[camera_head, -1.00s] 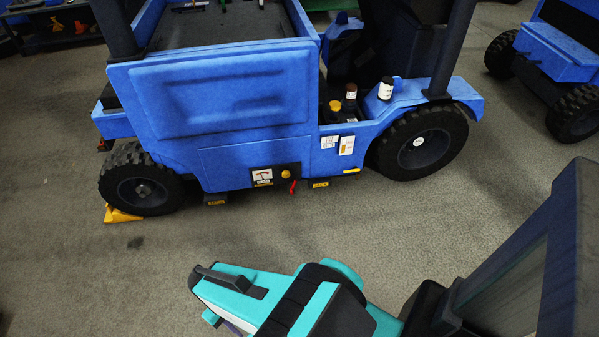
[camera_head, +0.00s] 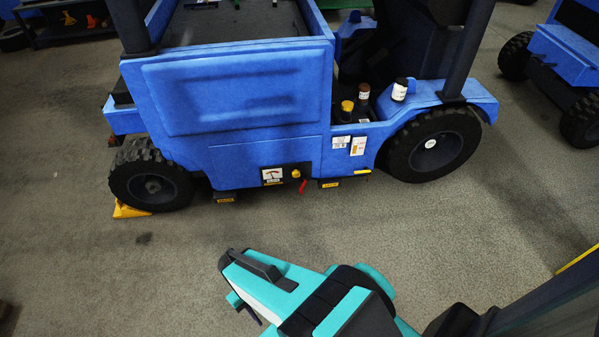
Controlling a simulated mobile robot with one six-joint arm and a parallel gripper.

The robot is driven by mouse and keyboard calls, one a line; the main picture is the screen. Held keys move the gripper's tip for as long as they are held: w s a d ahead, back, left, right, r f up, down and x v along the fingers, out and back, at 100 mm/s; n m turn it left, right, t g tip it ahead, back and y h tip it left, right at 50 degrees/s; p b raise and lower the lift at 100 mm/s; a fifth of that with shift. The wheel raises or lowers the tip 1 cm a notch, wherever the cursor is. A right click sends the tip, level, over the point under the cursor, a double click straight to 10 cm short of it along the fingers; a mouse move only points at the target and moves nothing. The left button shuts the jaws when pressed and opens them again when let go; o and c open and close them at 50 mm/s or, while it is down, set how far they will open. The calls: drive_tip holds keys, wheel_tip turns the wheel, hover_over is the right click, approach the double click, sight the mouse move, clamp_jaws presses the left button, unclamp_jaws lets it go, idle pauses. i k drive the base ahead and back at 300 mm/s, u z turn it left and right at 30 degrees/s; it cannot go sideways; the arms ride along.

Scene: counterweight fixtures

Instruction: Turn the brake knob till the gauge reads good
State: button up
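A blue vehicle (camera_head: 230,95) stands ahead of me with a small black panel low on its side. On the panel are a white gauge (camera_head: 272,175), too small to read, and a yellow knob (camera_head: 296,174). A red lever (camera_head: 303,187) hangs just right of the knob. My teal and black arm shows at the bottom of the picture. My gripper (camera_head: 240,310) is at its left end, well short of the panel and apart from it. Its fingers are mostly hidden, so I cannot tell whether they are open or shut.
A yellow wedge (camera_head: 130,211) sits at the left wheel. A white bottle (camera_head: 400,90) and other small containers stand on the vehicle's right ledge. Another blue vehicle (camera_head: 565,60) is at the right. The grey floor between my arm and the panel is clear.

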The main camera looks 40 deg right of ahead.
sight(296, 173)
drive_tip(key=u, duration=0.05)
drive_tip(key=i, duration=1)
drive_tip(key=z, duration=0.05)
